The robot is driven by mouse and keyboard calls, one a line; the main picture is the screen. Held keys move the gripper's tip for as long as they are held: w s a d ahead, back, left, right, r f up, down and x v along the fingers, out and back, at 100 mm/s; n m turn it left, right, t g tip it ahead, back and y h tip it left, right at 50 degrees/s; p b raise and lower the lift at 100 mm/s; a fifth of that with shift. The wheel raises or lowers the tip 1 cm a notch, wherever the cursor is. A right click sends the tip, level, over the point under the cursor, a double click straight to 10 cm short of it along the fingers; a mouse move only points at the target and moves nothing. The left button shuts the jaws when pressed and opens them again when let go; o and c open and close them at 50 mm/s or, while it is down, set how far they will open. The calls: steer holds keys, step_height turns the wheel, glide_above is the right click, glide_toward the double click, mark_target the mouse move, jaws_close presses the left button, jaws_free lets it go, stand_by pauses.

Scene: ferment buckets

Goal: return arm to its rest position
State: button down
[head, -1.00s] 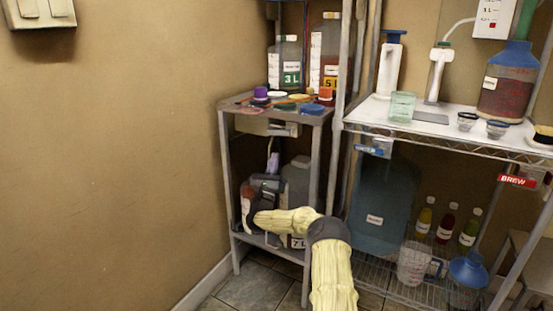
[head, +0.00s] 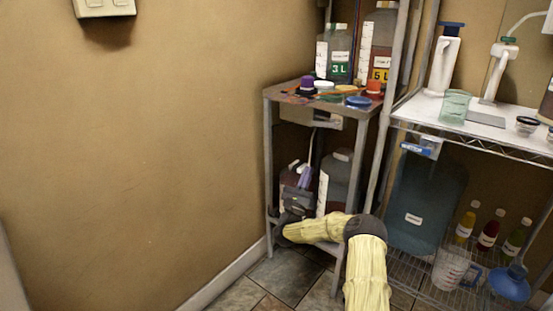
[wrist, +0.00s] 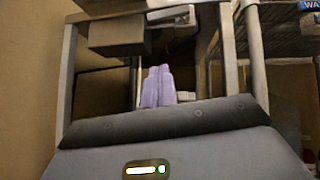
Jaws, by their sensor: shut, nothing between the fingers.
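My gripper (head: 305,178) is in the lower bay of the narrow shelf unit (head: 268,150), in front of the jugs there. Its lilac fingers (wrist: 158,86) point up in the wrist view, lie close together and hold nothing. My yellow-sleeved arm reaches in from the lower right of the head view, bent at a dark joint. The gripper body and forearm hide part of the lower jugs. A grey box (wrist: 118,34) under the shelf top is above and to the left of the fingers in the wrist view.
A wire rack (head: 480,128) stands at right, with a big blue jug (head: 418,215) and several bottles below. Bare wall and tiled floor (head: 285,275) are clear at left.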

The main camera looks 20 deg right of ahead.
steer(key=w+a+r+n+t+y+p, duration=0.1)
steer(key=w+a+r+n+t+y, duration=0.15)
steer(key=a+n+y, duration=0.5)
steer(key=w+a+r+n+t+y, duration=0.1)
steer(key=w+a+n+t+y, duration=0.2)
steer(key=a+n+y, duration=0.45)
steer(key=s+a+f+n+g+y, duration=0.2)
steer(key=s+a+n+g+y, duration=0.2)
steer(key=a+n+g+y, duration=0.7)
steer(key=s+d+f+n+g+h+p, duration=0.25)
steer(key=s+n+g, duration=0.4)
steer(key=s, duration=1.25)
steer(key=s+d+f+n+g+h+p, duration=0.1)
steer(key=s+n+g+h, duration=0.25)
steer(key=s+n, duration=1.1)
steer(key=s+r+m+p, duration=0.2)
steer(key=r+p, duration=1.7)
steer(key=s+r+m+p, duration=0.2)
steer(key=s+r+p, duration=0.1)
steer(key=r+p, duration=1.5)
steer(key=shift+r+p, duration=0.4)
steer(key=shift+r, duration=0.1)
